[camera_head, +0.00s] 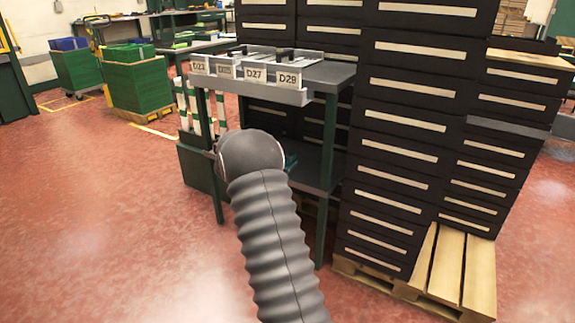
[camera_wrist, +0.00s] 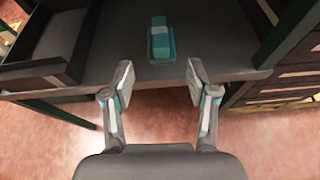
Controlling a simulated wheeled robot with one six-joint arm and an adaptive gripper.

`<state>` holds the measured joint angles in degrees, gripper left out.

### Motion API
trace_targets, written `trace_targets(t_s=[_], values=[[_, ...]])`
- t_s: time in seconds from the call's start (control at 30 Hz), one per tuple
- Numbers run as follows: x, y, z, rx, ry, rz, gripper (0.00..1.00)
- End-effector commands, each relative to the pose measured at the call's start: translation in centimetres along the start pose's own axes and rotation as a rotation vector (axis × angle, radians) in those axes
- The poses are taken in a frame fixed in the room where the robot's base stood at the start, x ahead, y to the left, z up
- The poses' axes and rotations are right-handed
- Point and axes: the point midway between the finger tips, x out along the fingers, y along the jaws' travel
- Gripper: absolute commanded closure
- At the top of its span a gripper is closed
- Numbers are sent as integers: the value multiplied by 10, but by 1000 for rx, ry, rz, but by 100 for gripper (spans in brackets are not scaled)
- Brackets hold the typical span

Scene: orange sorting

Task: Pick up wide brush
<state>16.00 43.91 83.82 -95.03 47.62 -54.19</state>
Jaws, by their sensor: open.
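A teal block-like thing, which looks like the wide brush (camera_wrist: 160,42), lies on a dark grey shelf (camera_wrist: 215,40) in the wrist view. A narrower teal part sits at its far end. My gripper (camera_wrist: 160,79) is open and empty, its two fingers spread wide. The brush is centred between the fingers and beyond their tips, near the shelf's front edge. In the head view, my arm hides the gripper. Only a small teal patch (camera_head: 291,161) shows beside the arm, above the cart's lower shelf; I cannot tell if it is the brush.
A dark open tray (camera_wrist: 45,70) sits left of the brush. Green posts flank the shelf. The cart's upper shelf (camera_head: 328,76) carries labelled bins (camera_head: 245,89) above. Stacked black crates (camera_head: 400,140) on a wooden pallet (camera_head: 455,265) stand to the right. Red floor (camera_head: 110,220) is clear at left.

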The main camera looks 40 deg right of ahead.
Motion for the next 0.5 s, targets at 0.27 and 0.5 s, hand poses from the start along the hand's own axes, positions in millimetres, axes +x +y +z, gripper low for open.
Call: trace_targets(t_s=[0.27,0.5], values=[[31,5,-9,-68,-20,10,42],[74,5,-8,-65,-19,9,42]])
